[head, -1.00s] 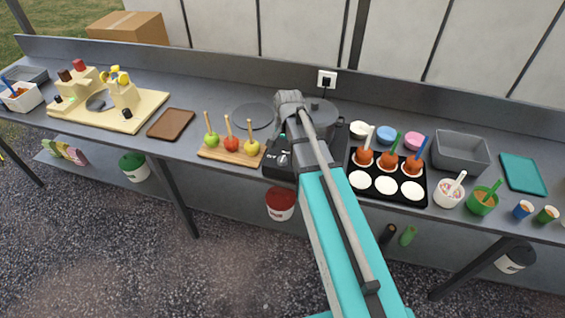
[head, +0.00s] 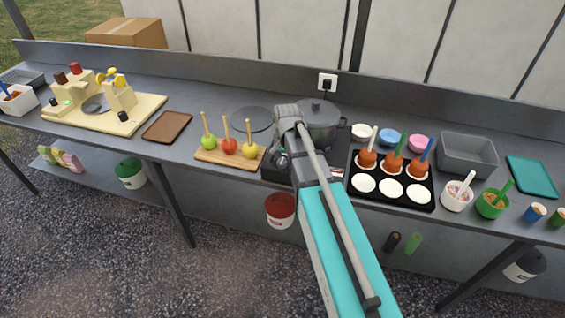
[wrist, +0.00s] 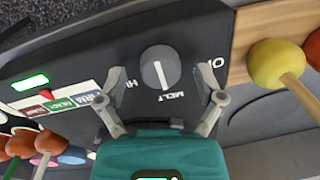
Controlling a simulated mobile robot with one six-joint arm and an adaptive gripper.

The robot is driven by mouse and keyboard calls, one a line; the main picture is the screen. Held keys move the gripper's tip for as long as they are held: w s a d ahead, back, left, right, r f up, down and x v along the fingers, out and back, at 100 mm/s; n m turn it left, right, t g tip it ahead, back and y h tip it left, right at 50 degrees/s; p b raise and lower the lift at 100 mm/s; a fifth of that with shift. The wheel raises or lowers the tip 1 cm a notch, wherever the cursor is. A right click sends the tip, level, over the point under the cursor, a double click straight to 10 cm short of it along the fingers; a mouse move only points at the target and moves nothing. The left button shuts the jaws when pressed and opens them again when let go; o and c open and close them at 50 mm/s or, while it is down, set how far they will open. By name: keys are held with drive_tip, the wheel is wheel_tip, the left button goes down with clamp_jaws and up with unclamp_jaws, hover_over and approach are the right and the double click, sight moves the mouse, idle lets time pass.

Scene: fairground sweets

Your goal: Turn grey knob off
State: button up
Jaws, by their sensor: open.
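The grey knob (wrist: 160,68) is round with a white pointer line, on the dark front panel (wrist: 85,65) of the cooker. I cannot tell how far the tips are from the panel. In the head view, my gripper (head: 281,160) is at the front of the cooker (head: 338,160), and my arm hides the knob.
A lit green display (wrist: 30,82) is on the panel. A grey pot (head: 318,122) stands on the cooker. A wooden board (head: 212,157) with several apples on sticks is close on the left, and a black tray (head: 392,201) with dipped apples is close on the right.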

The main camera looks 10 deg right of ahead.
idle(0.3)
drive_tip(key=c, duration=1.2)
drive_tip(key=shift+o, duration=0.2)
drive_tip(key=n, duration=0.3)
drive_tip(key=shift+n, duration=0.3)
drive_tip(key=n, duration=0.3)
drive_tip(key=shift+n+g, duration=0.3)
drive_tip(key=n, duration=0.6)
drive_tip(key=shift+n, duration=0.4)
